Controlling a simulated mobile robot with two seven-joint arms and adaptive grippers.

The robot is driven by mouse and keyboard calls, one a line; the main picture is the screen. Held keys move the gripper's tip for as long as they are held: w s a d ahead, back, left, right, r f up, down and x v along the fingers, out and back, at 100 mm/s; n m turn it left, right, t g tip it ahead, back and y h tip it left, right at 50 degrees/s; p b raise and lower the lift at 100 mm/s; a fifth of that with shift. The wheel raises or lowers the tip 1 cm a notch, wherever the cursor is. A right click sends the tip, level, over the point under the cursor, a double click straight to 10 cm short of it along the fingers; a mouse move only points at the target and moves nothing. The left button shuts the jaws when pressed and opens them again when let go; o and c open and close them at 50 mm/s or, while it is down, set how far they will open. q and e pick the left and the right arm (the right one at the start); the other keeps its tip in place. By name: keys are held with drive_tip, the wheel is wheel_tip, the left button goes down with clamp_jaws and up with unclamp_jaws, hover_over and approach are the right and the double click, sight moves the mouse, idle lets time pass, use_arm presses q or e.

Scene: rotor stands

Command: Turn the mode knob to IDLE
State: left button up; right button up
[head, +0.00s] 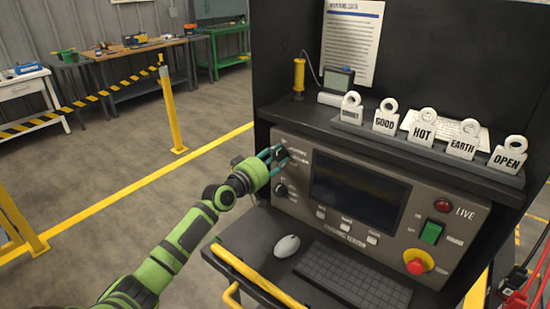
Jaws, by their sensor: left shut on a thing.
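A grey control panel (295,207) on a black console has two dark knobs at its left end, one above the other. My left gripper (273,158) reaches in from the left and is shut on the upper knob (282,154), which its fingers partly hide. The lower knob (281,190) is free, just below the gripper. The small lettering around the knobs is too small to read, so I cannot tell which position the upper knob points to. My right gripper is not in view.
The panel also has a dark screen (357,190), a green switch (431,232) and a red stop button (416,263). A keyboard (352,277) and mouse (287,246) lie on the shelf below. White tags (424,126) stand on the ledge above. Open floor lies left.

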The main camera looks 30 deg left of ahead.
use_arm(q)
drive_tip(key=shift+d+f+n, duration=0.15)
drive_tip(key=shift+f+n, duration=0.05)
drive_tip(key=shift+n, duration=0.1)
idle(0.4)
drive_tip(key=o, duration=1.1)
drive_tip(key=shift+o, duration=0.2)
drive_tip(key=shift+w, duration=0.1)
drive_tip(key=shift+r, duration=0.1)
drive_tip(key=s+a, duration=0.1)
drive_tip(key=s, duration=1.1)
